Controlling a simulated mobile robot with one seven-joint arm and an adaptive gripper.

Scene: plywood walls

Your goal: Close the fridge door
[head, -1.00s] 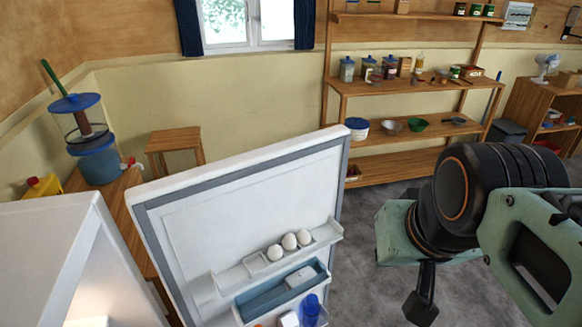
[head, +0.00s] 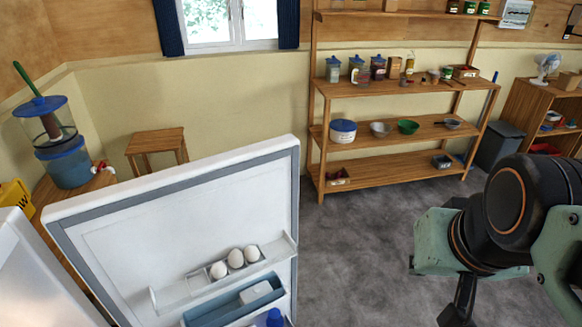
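The white fridge door (head: 185,212) stands open in the head view, its inner side with a grey seal facing me. Its shelves hold several eggs (head: 235,261), a blue tray (head: 235,304) and a blue-capped item at the bottom edge. The fridge body (head: 38,275) shows only in part at the lower left. My arm's green and black links are at the right, apart from the door, with floor between them. My gripper's fingers cannot be made out; a dark part of my arm runs down out of the frame at the lower right.
Grey floor (head: 350,240) is clear right of the door. A wooden shelf unit (head: 400,170) with jars and bowls stands at the back wall. A wooden stool (head: 157,140) and a table with a blue-lidded dispenser (head: 62,150) are behind the door. A dark bin (head: 498,146) stands at the right.

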